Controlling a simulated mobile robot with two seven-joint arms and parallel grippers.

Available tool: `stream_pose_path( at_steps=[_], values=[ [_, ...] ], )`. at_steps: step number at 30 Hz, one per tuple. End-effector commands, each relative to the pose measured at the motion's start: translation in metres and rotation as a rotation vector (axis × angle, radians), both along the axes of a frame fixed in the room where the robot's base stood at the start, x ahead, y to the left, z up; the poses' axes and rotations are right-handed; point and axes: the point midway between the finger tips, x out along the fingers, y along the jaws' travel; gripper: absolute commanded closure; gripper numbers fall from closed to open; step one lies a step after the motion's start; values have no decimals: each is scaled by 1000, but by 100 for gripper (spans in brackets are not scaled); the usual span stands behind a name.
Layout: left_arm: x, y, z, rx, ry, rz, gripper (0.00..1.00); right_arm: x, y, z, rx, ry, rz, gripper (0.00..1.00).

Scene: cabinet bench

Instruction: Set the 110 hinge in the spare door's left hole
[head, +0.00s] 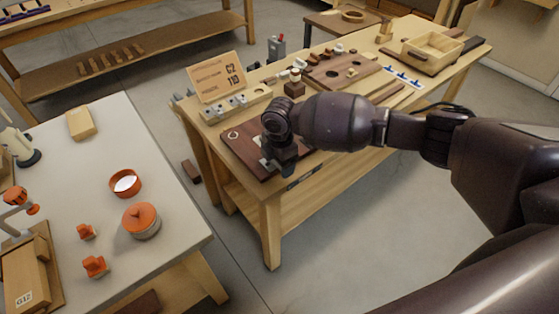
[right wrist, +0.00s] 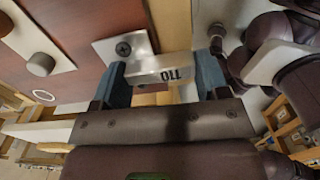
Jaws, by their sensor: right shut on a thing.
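My right gripper (head: 285,168) is over the dark reddish-brown door panel (head: 240,148) at the front left of the bench. In the right wrist view its blue-grey fingers (right wrist: 160,82) are shut on the metal hinge marked 110 (right wrist: 158,68). The hinge's flat plate with a round screw (right wrist: 123,48) reaches out over the panel (right wrist: 75,45). I cannot tell whether the hinge touches the panel or hangs just above it. The hole under the hinge is hidden. My left gripper is not in view.
A light rack with grey hinges (head: 237,105) stands behind the panel, below a sign reading C2 110 (head: 217,77). A holed brown board (head: 345,71) and a wooden drawer box (head: 432,50) lie farther right. A grey table (head: 175,165) with orange-lidded pots stands left, across a floor gap.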

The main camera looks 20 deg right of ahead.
Motion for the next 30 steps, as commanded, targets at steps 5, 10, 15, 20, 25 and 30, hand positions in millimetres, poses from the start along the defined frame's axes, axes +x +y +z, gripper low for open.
stream_pose_path(
  at_steps=[5,10,15,20,25,30],
  values=[
    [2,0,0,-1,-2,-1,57,0,0,-2,0,0,0,45],
    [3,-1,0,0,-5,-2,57,0,0,-4,0,0,0,45],
    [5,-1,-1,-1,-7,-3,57,0,0,-5,0,0,0,45],
    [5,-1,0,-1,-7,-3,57,0,0,-5,0,0,0,7],
    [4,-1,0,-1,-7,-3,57,0,0,-5,0,0,0,2],
    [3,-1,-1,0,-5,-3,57,0,0,-5,0,0,0,0]
  ],
)
